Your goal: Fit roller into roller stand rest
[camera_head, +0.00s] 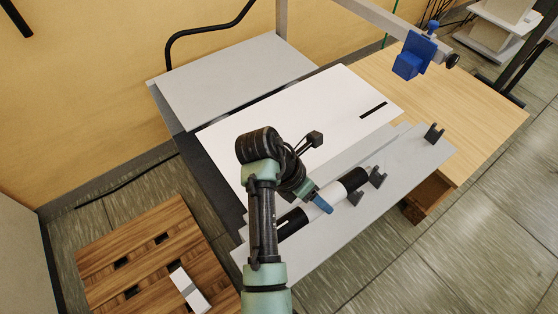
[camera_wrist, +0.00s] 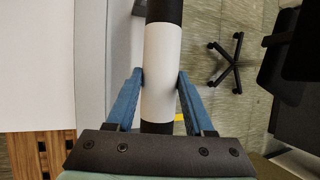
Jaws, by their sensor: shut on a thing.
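The roller (camera_head: 337,193) has a white middle and black ends. In the head view it lies slantwise over the grey ledge at the front of the table. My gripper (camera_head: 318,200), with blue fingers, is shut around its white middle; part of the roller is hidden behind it. In the wrist view the white middle (camera_wrist: 161,55) sits between the two fingers (camera_wrist: 160,82). Small dark notched rests stand on the ledge: one (camera_head: 378,177) by the roller's upper right end, one (camera_head: 355,198) just below it, and another (camera_head: 433,133) farther right. I cannot tell whether the roller touches any rest.
A white board (camera_head: 310,110) with a dark slot lies behind the ledge. A blue device (camera_head: 412,58) hangs from a beam at upper right. A wooden pallet (camera_head: 140,255) with a white block stands at lower left.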

